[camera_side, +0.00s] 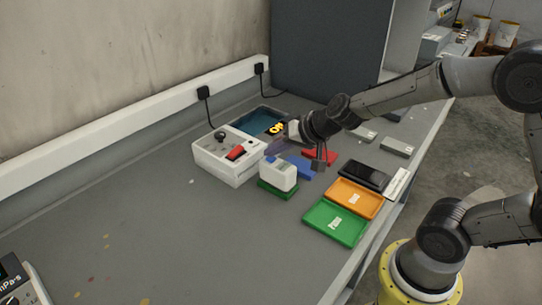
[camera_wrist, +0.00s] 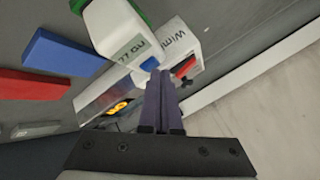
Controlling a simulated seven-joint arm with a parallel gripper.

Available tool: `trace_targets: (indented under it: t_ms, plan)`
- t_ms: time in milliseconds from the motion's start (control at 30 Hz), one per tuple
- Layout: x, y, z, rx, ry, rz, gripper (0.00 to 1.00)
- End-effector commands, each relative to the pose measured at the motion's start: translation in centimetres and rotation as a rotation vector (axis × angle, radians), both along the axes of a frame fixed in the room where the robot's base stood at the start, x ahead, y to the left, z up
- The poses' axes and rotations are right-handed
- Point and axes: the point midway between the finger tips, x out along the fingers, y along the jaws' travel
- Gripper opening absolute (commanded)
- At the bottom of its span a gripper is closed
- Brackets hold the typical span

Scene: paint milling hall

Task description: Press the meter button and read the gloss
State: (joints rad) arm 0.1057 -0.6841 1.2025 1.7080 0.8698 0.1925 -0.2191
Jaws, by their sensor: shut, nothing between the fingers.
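The white gloss meter (camera_side: 278,174) stands on a green panel (camera_side: 277,190) on the bench, left of the trays. In the wrist view the meter (camera_wrist: 112,30) is tipped round, with a blue button (camera_wrist: 150,64) at its end. Its small display (camera_wrist: 130,49) shows characters that look like "77 GU" upside down, too small to be sure. My gripper (camera_side: 270,150) has purple fingers, shut and empty, above and behind the meter. In the wrist view the fingertips (camera_wrist: 161,73) appear close beside the button; I cannot tell if they touch it.
A white box (camera_side: 228,154) with a red switch and black knob stands left of the meter. Blue (camera_side: 298,166) and red (camera_side: 321,154) panels lie on its right. Green (camera_side: 335,222), orange (camera_side: 355,198) and black (camera_side: 364,176) trays line the right. The bench's left front is mostly clear.

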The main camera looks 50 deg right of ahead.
Motion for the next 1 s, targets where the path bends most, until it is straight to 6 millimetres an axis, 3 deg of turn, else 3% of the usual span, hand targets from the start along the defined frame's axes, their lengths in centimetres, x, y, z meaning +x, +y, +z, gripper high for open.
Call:
trace_targets:
  t_ms: [1000]
  plan:
    - [0.0,0.0,1.6,0.0,0.001,0.0,0.0]
